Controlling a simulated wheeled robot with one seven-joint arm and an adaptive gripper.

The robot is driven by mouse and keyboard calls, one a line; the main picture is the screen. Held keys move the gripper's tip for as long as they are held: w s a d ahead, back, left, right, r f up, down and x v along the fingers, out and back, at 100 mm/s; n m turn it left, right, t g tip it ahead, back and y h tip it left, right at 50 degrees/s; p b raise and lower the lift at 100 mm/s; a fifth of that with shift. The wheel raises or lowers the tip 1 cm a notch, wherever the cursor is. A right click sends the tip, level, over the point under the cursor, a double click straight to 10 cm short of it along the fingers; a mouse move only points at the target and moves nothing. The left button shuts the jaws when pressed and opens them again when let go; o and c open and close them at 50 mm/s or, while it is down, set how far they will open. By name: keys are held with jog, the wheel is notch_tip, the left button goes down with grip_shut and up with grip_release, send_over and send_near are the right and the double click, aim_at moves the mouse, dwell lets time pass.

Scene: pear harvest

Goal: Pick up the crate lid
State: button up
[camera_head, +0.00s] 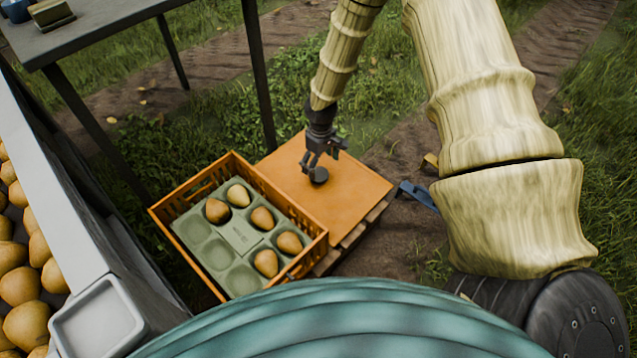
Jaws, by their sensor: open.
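The crate lid (348,204) is a flat orange panel lying on a wooden pallet (352,236), to the right of the crate. My gripper (318,172) is over the lid, at a round dark knob (319,176) on its surface. The jaws are open, and I cannot tell whether they touch the knob. The orange crate (172,208) stands uncovered beside the lid. A green moulded tray (196,228) in it holds several brown-yellow pears (238,195), and some of its hollows are empty.
A bin of many pears (20,285) stands at the left behind a grey rail with a small grey tray (98,318). A dark table (95,22) stands at the upper left. A blue object (417,194) lies right of the lid. Grass and a dirt path surround the pallet.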

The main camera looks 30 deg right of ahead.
aim_at(319, 174)
jog(key=shift+w+a+f+b, duration=0.1)
jog(key=shift+f+b, duration=0.95)
jog(key=shift+f, duration=0.4)
jog(key=shift+a+f+b, duration=0.1)
jog(key=shift+f+b, duration=0.9)
jog(key=shift+f, duration=0.45)
jog(key=c, duration=1.4)
jog(key=shift+o, duration=0.2)
